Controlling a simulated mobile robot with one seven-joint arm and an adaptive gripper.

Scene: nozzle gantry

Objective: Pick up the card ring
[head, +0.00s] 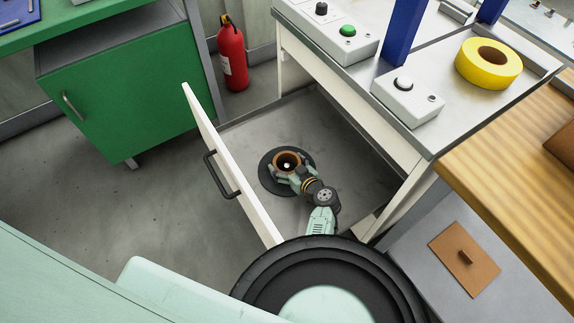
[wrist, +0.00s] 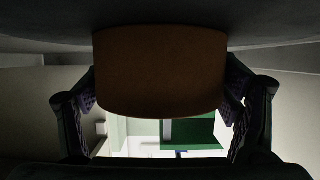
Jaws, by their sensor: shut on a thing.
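The card ring (head: 279,157) is a brown, short hollow cylinder inside an open drawer, in the head view. It sits over a round dark disc (head: 266,180); whether it touches the disc I cannot tell. My gripper (head: 289,170) reaches down into the drawer and is shut on the ring's outer sides. In the wrist view the ring (wrist: 160,72) fills the space between the two fingers of my gripper (wrist: 161,90), with pads against its left and right sides. A dark surface borders the ring's top edge in that view.
The drawer's white front (head: 232,165) with a dark handle stands left of my gripper. The white bench (head: 350,120) overhangs the drawer's right. A yellow tape roll (head: 468,62) and button boxes lie on the bench. A red extinguisher (head: 232,60) stands behind; the floor at left is clear.

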